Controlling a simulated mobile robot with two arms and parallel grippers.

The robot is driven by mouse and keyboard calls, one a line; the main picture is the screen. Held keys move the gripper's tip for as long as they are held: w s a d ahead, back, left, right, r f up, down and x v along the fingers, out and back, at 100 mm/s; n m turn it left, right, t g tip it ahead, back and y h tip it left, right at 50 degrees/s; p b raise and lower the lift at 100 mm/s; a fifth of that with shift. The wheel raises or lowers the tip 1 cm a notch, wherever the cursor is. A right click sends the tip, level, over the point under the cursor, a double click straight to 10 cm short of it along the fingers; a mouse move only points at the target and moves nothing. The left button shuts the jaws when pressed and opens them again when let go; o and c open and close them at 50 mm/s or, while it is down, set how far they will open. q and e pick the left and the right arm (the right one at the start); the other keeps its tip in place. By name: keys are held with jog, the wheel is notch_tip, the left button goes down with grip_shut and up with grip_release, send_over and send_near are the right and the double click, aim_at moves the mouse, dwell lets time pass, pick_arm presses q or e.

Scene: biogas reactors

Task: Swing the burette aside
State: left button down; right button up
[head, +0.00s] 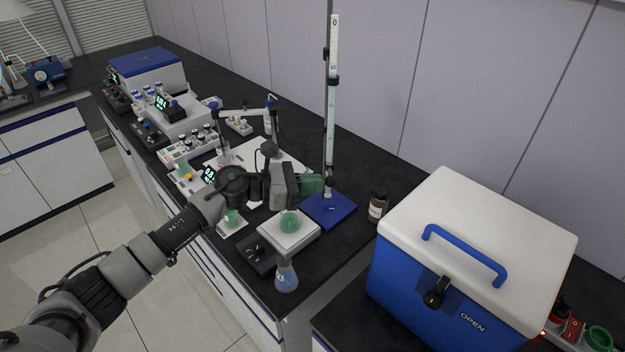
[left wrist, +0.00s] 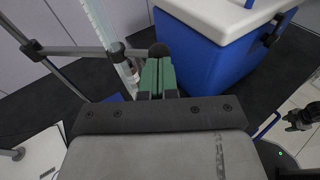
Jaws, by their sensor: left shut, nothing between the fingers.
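The burette (head: 333,100) is a tall, white, graduated tube held upright along a dark stand rod. Its stand has a blue base plate (head: 335,212) on the black bench. In the left wrist view the burette (left wrist: 100,25) slants down just left of the fingers. My left gripper (head: 313,185) has green fingers and is at the burette's lower end, above the base plate. In the left wrist view the left gripper (left wrist: 158,75) is shut and empty. I cannot tell whether it touches the burette. A dark gripper, probably my right one (left wrist: 300,117), shows at the right edge.
A white-topped balance (head: 290,238) with a green vessel (head: 290,221) and a flask (head: 286,277) stand below the left arm. A brown bottle (head: 377,206) is right of the base plate. A large blue cooler box (head: 415,290) with a white lid stands at the right.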

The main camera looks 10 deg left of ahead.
pick_arm(q)
jog(key=d+b, duration=0.2)
jog(key=d, duration=0.1)
jog(key=w+d+b, duration=0.1)
jog(key=d, duration=0.1)
jog(key=shift+d, duration=0.25)
jog(key=shift+r, duration=0.1)
